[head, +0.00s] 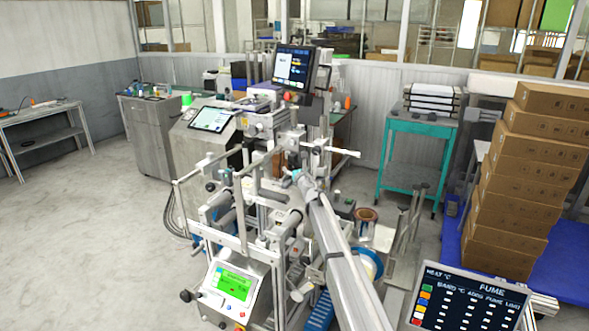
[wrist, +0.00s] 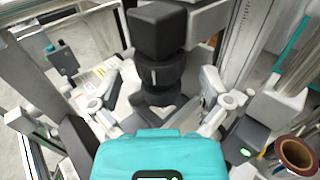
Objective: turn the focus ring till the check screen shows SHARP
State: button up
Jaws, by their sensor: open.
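In the wrist view a black block (wrist: 156,28) tops a stack of round black parts. The ribbed ring under it, which looks like the focus ring (wrist: 154,76), carries a short white mark. My gripper (wrist: 158,92) is open, with its pale fingers on either side of the stack. I cannot tell whether they touch it. In the head view my arm reaches to the machine's middle, where the ring is too small to make out. A dark monitor (head: 293,66) stands on top of the machine. It may be the check screen, but its text is not readable.
A box with a green display (head: 234,284) sits low on the machine's front. A tilted tablet (head: 211,118) stands behind left. A dark FUME panel (head: 470,303) is at lower right. Stacked cartons (head: 530,170) stand right. A copper-coloured spool (wrist: 298,153) lies right of my gripper. Left floor is clear.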

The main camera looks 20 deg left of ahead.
jog(key=v, duration=1.1)
jog(key=shift+s+d, duration=0.2)
jog(key=shift+d, duration=0.05)
jog(key=shift+s, duration=0.15)
